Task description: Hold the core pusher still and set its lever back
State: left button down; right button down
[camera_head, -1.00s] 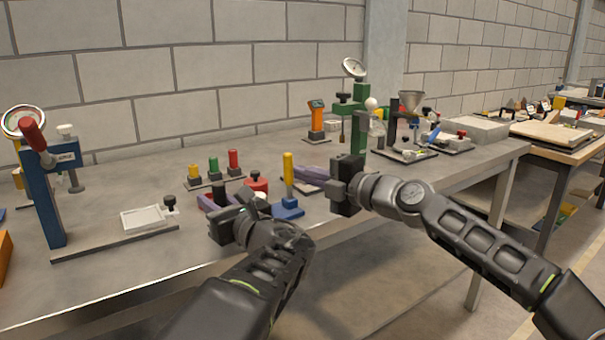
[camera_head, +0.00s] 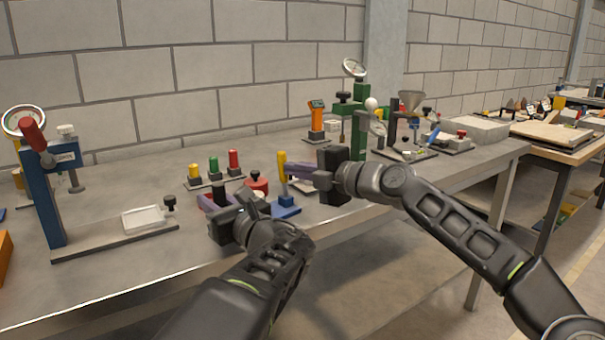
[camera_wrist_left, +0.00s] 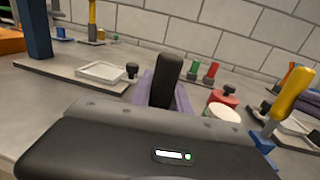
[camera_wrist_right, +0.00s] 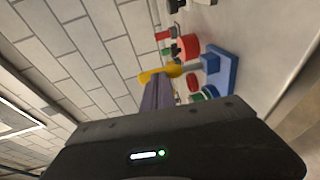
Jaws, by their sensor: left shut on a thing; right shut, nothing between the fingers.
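The core pusher has a blue base (camera_head: 286,209) and a yellow lever (camera_head: 282,165), leaning slightly left. The lever shows at the right of the left wrist view (camera_wrist_left: 292,92). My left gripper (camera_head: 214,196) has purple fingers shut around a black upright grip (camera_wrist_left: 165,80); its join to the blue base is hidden. My right gripper (camera_head: 292,168) is shut and empty. Its purple fingertips are at the yellow lever (camera_wrist_right: 158,75), seemingly touching it from the right; the exact contact is hard to see.
A red round container (camera_head: 257,184) and a rack of coloured pegs (camera_head: 214,170) stand behind. A blue press with a gauge (camera_head: 50,195) is at left, and a green stand (camera_head: 359,115) behind my right gripper. The table's front edge runs below both grippers.

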jog(key=v, duration=1.4)
pick_arm(q)
jog(key=c, duration=1.1)
grip_release()
jog(key=shift+c, duration=0.2)
jog(key=shift+d, duration=0.1)
jog(key=v, duration=1.2)
